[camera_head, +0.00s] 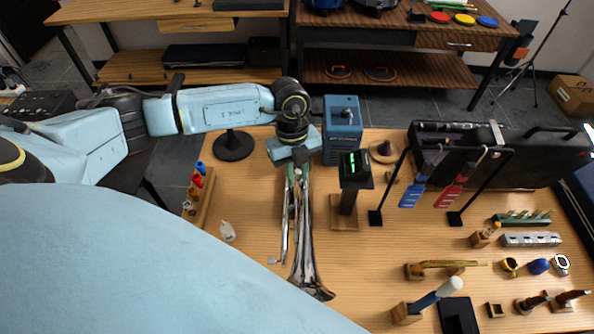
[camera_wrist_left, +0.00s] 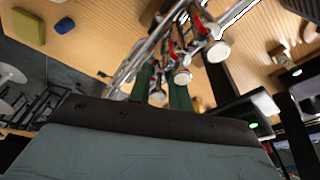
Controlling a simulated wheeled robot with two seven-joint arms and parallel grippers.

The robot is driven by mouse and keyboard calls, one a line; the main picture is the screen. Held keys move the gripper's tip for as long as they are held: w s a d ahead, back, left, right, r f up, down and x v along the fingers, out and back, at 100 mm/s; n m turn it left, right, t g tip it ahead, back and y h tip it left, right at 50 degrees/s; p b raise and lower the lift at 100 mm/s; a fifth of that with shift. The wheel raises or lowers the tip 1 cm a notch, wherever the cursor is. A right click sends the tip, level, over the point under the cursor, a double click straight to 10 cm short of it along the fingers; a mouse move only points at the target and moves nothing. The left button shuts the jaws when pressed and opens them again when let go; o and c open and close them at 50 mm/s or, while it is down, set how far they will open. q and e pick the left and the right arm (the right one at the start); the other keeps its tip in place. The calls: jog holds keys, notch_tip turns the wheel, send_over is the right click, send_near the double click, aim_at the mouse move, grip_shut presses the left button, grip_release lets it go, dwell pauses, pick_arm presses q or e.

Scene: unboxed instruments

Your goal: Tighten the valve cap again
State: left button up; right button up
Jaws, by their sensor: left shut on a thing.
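A silver trumpet (camera_head: 304,245) stands on the wooden table, long and narrow in the head view, with its flared bell toward the front. My left gripper (camera_head: 293,168) is at the trumpet's far end. In the left wrist view the trumpet's tubes and valves (camera_wrist_left: 200,30) fill the upper middle, with red parts and several round pale caps. The green fingers of my left gripper (camera_wrist_left: 162,88) reach up to the valves and are shut around a round valve cap (camera_wrist_left: 157,97). The exact contact is partly hidden. My right gripper is not in view.
A black stand with a green display (camera_head: 353,165) is just right of the trumpet, and a blue box (camera_head: 342,130) is behind it. A rack with red and blue tools (camera_head: 440,190) and an open black case (camera_head: 545,155) are farther right. Small parts fill the front right.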

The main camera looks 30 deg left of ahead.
pick_arm(q)
jog(key=m+b, duration=0.1)
jog(key=m, duration=0.2)
jog(key=m+g+y+b, duration=0.1)
jog(key=m, duration=0.3)
jog(key=shift+f+m+b, duration=0.1)
jog(key=shift+m+b, duration=0.2)
jog(key=shift+b, duration=0.1)
jog(key=o, duration=0.5)
jog(key=shift+o, duration=0.6)
jog(key=shift+a, duration=0.1)
